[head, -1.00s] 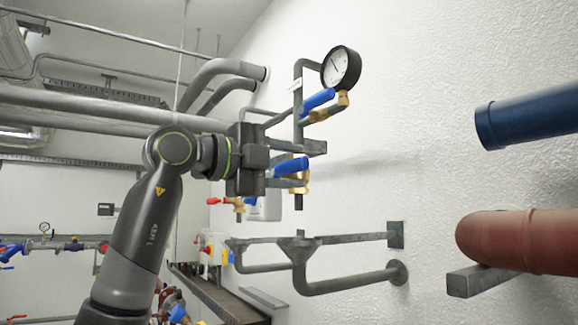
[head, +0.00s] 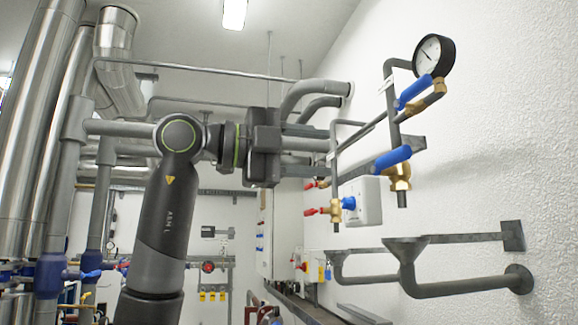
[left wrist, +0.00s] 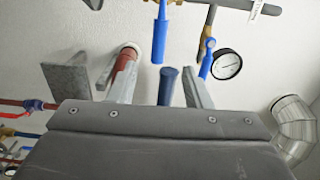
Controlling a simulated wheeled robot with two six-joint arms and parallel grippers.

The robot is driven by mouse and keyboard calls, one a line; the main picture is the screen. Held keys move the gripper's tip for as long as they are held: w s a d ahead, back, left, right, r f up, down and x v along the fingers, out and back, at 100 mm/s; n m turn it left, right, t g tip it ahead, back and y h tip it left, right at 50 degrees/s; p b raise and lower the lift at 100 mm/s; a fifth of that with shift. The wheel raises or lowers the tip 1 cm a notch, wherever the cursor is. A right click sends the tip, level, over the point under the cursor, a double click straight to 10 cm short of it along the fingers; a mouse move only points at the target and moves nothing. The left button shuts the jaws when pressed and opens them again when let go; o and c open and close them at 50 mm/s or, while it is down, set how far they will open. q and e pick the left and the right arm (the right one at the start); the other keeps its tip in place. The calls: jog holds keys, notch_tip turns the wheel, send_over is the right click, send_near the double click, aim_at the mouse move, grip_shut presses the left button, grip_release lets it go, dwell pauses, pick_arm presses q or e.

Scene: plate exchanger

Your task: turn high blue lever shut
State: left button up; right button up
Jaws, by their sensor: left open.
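The high blue lever (head: 415,92) is on the upper pipe just below the round gauge, slanting up to the right beside a brass fitting. It also shows near the gauge in the left wrist view (left wrist: 206,57). A second blue lever (head: 393,158) sits lower on a brass valve; it appears to be the other blue handle in the wrist view (left wrist: 159,38). My left gripper (head: 324,145) is open and empty, its fingers pointing right, left of both levers and touching neither. The fingers (left wrist: 158,75) show apart in the wrist view. My right gripper is not in view.
The gauge (head: 434,55) is above the high lever. Red-handled brass valves (head: 328,210) and a white box (head: 362,200) are below. Grey pipes with a funnel (head: 405,247) stick out from the wall. A blue pipe end (left wrist: 168,84) shows between the fingers.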

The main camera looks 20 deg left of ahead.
pick_arm(q)
jog(key=v, duration=0.3)
jog(key=shift+s+a+b, duration=0.25)
jog(key=shift+a+b, duration=0.05)
jog(key=shift+b, duration=0.05)
jog(key=shift+w, duration=0.1)
